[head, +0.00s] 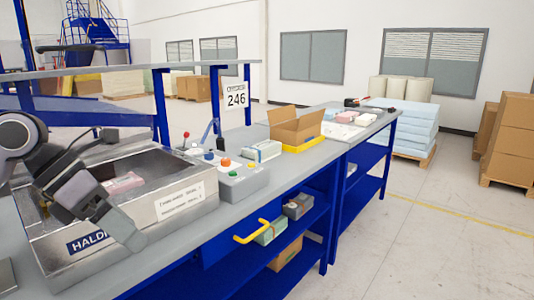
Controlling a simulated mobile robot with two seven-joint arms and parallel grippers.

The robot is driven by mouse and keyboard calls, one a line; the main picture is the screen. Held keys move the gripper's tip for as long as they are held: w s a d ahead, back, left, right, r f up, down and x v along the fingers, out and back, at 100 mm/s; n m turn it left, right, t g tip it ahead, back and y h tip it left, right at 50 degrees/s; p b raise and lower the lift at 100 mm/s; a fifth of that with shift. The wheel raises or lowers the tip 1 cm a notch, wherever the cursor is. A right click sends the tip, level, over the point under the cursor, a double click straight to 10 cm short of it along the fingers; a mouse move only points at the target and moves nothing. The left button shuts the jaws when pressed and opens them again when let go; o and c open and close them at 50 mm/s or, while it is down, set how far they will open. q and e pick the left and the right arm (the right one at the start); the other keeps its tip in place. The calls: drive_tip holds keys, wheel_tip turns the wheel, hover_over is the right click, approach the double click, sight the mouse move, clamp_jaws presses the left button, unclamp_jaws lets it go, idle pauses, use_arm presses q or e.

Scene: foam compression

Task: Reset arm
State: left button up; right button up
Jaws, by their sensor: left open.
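My left arm comes in from the left edge over a metal box marked HALDI (185,212). My left gripper (122,228) hangs at the front wall of this box, pointing down and to the right. It is open, and I see nothing held in it. A pink foam block (124,183) lies inside the box, behind and apart from the gripper. Part of the box's inside is hidden by my arm. My right gripper is not in view.
A grey control box (236,181) with coloured buttons and a lever stands right of the metal box. Further right are a small carton (263,151) and an open cardboard box (296,125) by a yellow bin (304,145). A yellow handle (251,232) juts from the bench front.

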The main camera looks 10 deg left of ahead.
use_arm(q)
drive_tip(key=w+d+f+n+t+h, duration=0.1)
drive_tip(key=d+f+n+t+h, duration=0.1)
drive_tip(key=d+n+h, duration=0.45)
drive_tip(key=d+f+n+t+h, duration=0.3)
drive_tip(key=d+n+h, duration=0.1)
drive_tip(key=d+h, duration=0.4)
drive_tip(key=a+f+n+t+y+p, duration=0.15)
drive_tip(key=f+n+t+y, duration=0.35)
drive_tip(key=f+n+y, duration=0.55)
drive_tip(key=a+f+n+t+y+b, duration=0.1)
drive_tip(key=a+f+n+t+y, duration=0.3)
drive_tip(key=f+n, duration=0.65)
drive_tip(key=s+d+f+n+g+y, duration=0.1)
drive_tip(key=s+f+n+g+y, duration=0.3)
drive_tip(key=s+f+n, duration=0.5)
drive_tip(key=s+f+g, duration=0.2)
drive_tip(key=s+f, duration=0.1)
drive_tip(key=s, duration=0.1)
drive_tip(key=shift+d+f+g+p, duration=0.2)
drive_tip(key=shift+f+g+p, duration=0.1)
drive_tip(key=shift+f+p, duration=0.1)
